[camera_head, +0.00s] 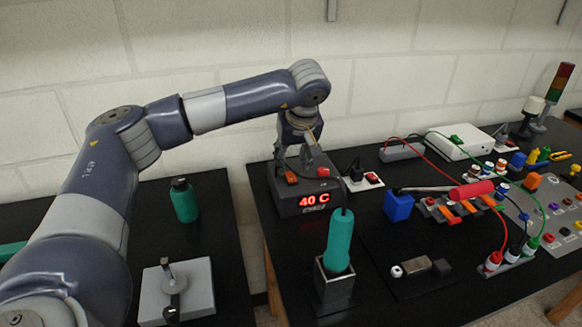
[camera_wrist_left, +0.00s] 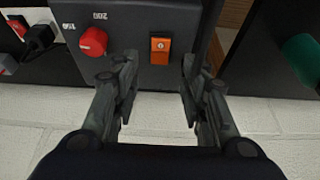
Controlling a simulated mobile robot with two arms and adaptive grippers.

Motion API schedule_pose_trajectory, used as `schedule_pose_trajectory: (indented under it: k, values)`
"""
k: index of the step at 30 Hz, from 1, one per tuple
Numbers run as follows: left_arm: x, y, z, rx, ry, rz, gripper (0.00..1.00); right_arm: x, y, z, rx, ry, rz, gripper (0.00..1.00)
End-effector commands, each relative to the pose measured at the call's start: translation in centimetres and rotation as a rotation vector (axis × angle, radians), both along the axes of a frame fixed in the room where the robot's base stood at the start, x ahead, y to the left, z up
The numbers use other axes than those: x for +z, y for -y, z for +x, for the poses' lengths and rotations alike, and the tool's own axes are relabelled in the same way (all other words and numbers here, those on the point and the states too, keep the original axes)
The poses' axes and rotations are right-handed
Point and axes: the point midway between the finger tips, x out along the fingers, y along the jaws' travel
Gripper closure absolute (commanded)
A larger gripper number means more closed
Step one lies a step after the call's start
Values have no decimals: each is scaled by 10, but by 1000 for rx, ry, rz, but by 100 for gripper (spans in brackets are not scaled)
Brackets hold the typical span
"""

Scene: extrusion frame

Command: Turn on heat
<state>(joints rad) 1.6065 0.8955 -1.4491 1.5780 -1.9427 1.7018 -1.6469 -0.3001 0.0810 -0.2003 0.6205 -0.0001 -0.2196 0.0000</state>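The dark heating unit (camera_head: 284,206) stands on the right black table and shows a red "40 C" display (camera_head: 314,201). An orange switch (camera_head: 291,178) and a red knob (camera_head: 323,172) are on its top. In the left wrist view, the orange switch (camera_wrist_left: 160,50) lies between the fingers and the red knob (camera_wrist_left: 92,41) is left of them, with "150" and "200" printed near it. My left gripper (camera_head: 308,162) is over the unit; its two fingers (camera_wrist_left: 160,66) are apart with nothing held. Contact with the switch cannot be told. My right gripper is not in view.
A teal-handled tool (camera_head: 340,240) stands in a metal holder in front of the unit. A power strip (camera_head: 364,181) with a black plug is to its right. A red-handled tool (camera_head: 470,190), a blue block (camera_head: 398,205) and several wired terminals fill the right side. The wall is close behind.

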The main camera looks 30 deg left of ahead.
Motion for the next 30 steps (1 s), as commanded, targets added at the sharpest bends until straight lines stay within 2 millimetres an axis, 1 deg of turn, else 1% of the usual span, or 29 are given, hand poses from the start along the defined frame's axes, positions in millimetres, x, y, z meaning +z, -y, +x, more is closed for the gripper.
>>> schedule_pose_trajectory:
  k: [3,6,9,12,19,20,21,23,24,25,30]
  values:
    - [-18,-6,4,1,-2,0,60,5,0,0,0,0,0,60]
    - [-30,-10,8,1,-1,0,60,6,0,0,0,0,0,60]
    - [-37,-12,10,0,0,0,60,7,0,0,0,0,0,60]
    - [-40,-13,11,0,1,1,60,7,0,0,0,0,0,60]
    - [-41,-13,11,0,1,0,60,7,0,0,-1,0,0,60]
    - [-41,-13,11,0,1,0,65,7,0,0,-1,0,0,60]
    - [-41,-13,11,0,1,0,74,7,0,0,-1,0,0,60]
    - [-41,-13,11,0,1,0,87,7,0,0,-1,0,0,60]
    - [-41,-13,11,0,1,0,96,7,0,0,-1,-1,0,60]
    - [-41,-13,11,0,1,0,100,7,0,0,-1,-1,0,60]
    - [-40,-13,11,0,-1,-1,100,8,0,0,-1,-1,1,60]
